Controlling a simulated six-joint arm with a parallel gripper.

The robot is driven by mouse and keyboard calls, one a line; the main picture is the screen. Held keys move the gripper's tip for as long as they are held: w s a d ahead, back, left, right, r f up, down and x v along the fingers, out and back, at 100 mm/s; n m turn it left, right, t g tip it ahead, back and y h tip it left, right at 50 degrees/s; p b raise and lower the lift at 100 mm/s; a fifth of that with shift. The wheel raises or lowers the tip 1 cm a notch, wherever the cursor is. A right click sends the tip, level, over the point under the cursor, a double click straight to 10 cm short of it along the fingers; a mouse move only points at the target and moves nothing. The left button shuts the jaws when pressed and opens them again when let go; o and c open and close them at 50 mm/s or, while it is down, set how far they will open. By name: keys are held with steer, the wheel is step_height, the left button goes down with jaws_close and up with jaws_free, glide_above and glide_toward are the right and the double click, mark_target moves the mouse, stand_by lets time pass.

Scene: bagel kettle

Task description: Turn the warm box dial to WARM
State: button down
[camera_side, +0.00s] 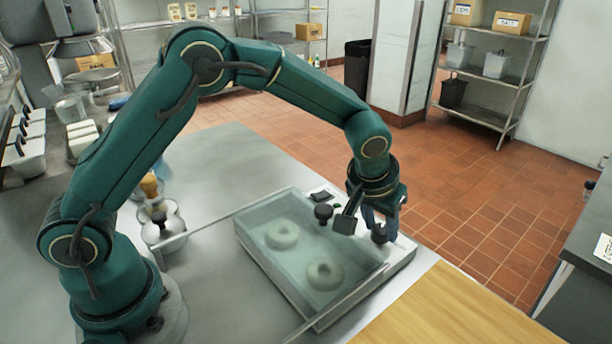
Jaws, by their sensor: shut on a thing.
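The warm box (262,262) is a clear, open-looking bin set in a pale housing on the counter, with two bagels (282,235) inside. My gripper (362,228) points down over the right rear edge of the box, by its pale control strip (402,250). It is shut on the dial, which is mostly hidden by the dark fingers. A dark round piece (380,234) shows at the right finger; I cannot tell whether it is part of the dial. Any dial markings, including WARM, are not readable.
A black knob (322,212) stands just left of the gripper, with a small dark plate (320,195) behind it. A wooden board (440,312) lies at front right. Pale round containers (160,225) stand left of the box. The steel counter behind is clear.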

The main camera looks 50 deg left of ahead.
steer(key=shift+a+m+h, duration=0.15)
steer(key=shift+m+h, duration=0.75)
steer(key=shift+m, duration=1.3)
steer(key=shift+c, duration=2.2)
jaws_free()
steer(key=shift+r, duration=0.1)
steer(key=shift+v, duration=2.45)
